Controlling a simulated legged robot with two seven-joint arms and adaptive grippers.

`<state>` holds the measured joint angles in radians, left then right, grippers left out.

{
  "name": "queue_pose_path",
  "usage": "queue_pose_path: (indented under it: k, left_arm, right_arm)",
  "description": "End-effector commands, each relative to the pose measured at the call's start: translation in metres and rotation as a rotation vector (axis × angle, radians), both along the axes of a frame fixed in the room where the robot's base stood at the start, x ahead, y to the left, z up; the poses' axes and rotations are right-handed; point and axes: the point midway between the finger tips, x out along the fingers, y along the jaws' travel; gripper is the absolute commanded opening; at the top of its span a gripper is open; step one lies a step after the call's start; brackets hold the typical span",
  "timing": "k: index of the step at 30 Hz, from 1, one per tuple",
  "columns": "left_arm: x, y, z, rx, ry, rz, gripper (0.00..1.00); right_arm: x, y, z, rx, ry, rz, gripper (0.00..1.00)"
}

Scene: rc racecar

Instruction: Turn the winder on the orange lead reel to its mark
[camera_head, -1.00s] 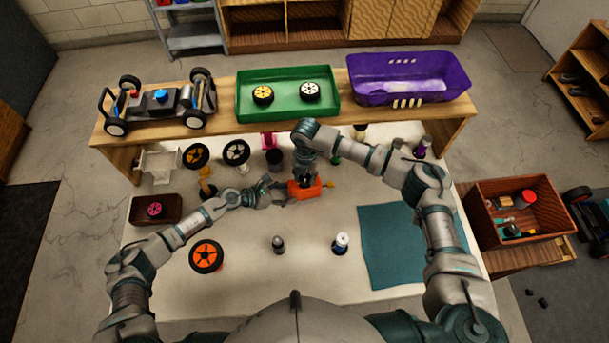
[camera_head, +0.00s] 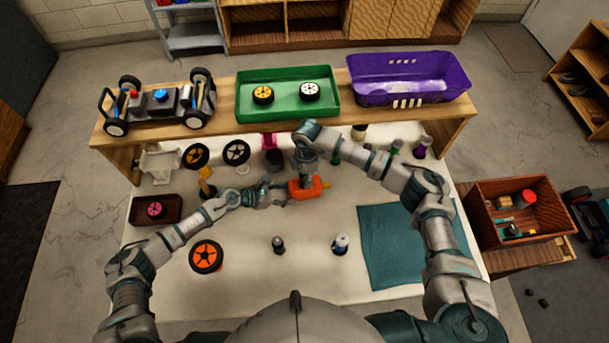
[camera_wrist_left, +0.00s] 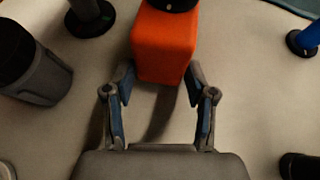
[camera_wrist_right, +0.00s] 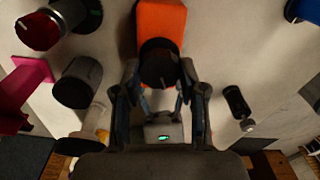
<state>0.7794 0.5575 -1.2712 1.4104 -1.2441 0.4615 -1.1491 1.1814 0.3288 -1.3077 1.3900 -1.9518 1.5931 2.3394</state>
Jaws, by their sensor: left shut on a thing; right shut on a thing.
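The orange lead reel (camera_head: 306,190) is a boxy orange body on the white table, with a small yellow part at its right end. It also shows in the left wrist view (camera_wrist_left: 165,42) and the right wrist view (camera_wrist_right: 161,20). Its winder is a round black knob on top (camera_wrist_right: 158,62), hidden by my right gripper in the head view. My left gripper (camera_wrist_left: 163,82) is shut on the reel's near end, one finger on each side. My right gripper (camera_wrist_right: 158,80) is above the reel, its fingers closed around the winder. The mark cannot be made out.
A dark cup (camera_head: 274,158) and a pink piece (camera_head: 268,141) stand behind the reel. An orange-rimmed wheel (camera_head: 206,257), a small grey item (camera_head: 279,245) and a blue-and-white item (camera_head: 340,244) are in front. A teal mat (camera_head: 395,245) lies right. A wooden shelf (camera_head: 225,132) spans the back.

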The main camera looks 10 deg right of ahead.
Motion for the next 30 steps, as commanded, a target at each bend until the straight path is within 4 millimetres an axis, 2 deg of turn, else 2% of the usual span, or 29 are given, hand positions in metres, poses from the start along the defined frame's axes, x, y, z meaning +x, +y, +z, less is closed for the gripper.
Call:
queue_pose_path:
  k: [1, 15, 30]
  left_arm:
    - [0.0026, 0.0069, -0.004, 0.01, 0.002, 0.011, 0.25]
    - [0.0026, 0.007, -0.0041, 0.01, 0.001, 0.012, 0.25]
    - [0.002, 0.0058, -0.0037, 0.009, 0.002, 0.008, 0.25]
  right_arm:
    - [-0.0004, -0.0057, -0.0029, -0.014, 0.006, -0.047, 0.07]
    - [-0.0015, -0.0049, -0.0029, -0.019, 0.01, -0.369, 0.07]
    - [-0.0015, -0.0039, -0.0029, -0.02, 0.011, -0.452, 0.07]
